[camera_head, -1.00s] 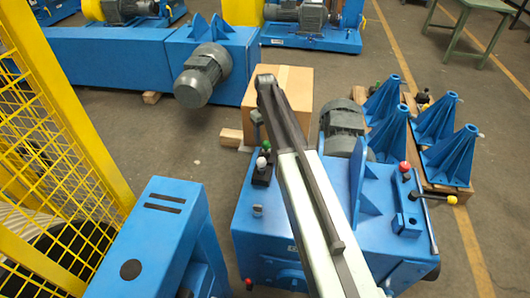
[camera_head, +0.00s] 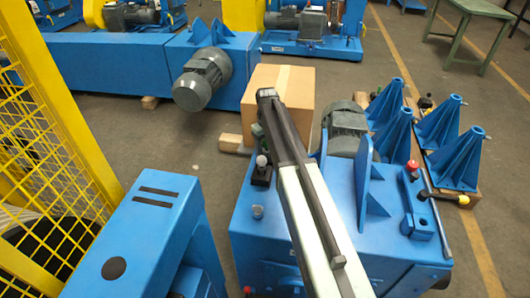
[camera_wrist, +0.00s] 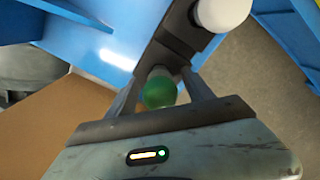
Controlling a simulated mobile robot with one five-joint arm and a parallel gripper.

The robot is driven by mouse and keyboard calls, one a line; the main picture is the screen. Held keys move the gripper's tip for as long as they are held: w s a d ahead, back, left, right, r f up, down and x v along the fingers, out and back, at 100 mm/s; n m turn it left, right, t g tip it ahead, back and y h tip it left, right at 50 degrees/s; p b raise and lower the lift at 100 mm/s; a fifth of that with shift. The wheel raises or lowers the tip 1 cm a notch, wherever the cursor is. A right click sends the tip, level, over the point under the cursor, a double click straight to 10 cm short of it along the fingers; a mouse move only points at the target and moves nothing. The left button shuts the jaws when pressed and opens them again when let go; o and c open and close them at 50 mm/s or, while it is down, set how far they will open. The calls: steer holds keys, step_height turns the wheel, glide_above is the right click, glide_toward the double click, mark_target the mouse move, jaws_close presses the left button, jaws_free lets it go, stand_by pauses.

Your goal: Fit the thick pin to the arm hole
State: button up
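A green-knobbed pin (camera_wrist: 160,92) and a white-knobbed pin (camera_head: 261,161) stand in a black holder (camera_head: 260,176) on the left of the blue machine (camera_head: 250,228). The white knob also shows in the wrist view (camera_wrist: 222,12). I cannot tell from the knobs which pin is the thick one. My gripper (camera_wrist: 164,72) is over the holder with its fingers open on either side of the green knob. Gaps show between the knob and the fingers. The pin shafts are hidden. The arm hole cannot be made out; my arm covers part of the machine.
A cardboard box (camera_head: 294,85) stands behind the holder. Blue upright plates (camera_head: 363,183), a grey motor (camera_head: 345,128) and a red knob (camera_head: 412,165) are right of my arm. A blue housing (camera_head: 145,235) and yellow fence (camera_head: 55,130) are at left.

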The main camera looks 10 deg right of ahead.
jaws_close()
steer(key=shift+r+p, duration=0.5)
step_height(320, 180, up, 4)
steer(key=p, duration=0.3)
steer(key=shift+f, duration=0.2)
steer(key=s+d, duration=0.3)
steer(key=s, duration=0.4)
steer(key=s+d+p, duration=0.1)
steer(key=s+d, duration=0.2)
steer(key=s, duration=0.4)
steer(key=shift+s+r, duration=0.2)
steer(key=shift+s, duration=0.15)
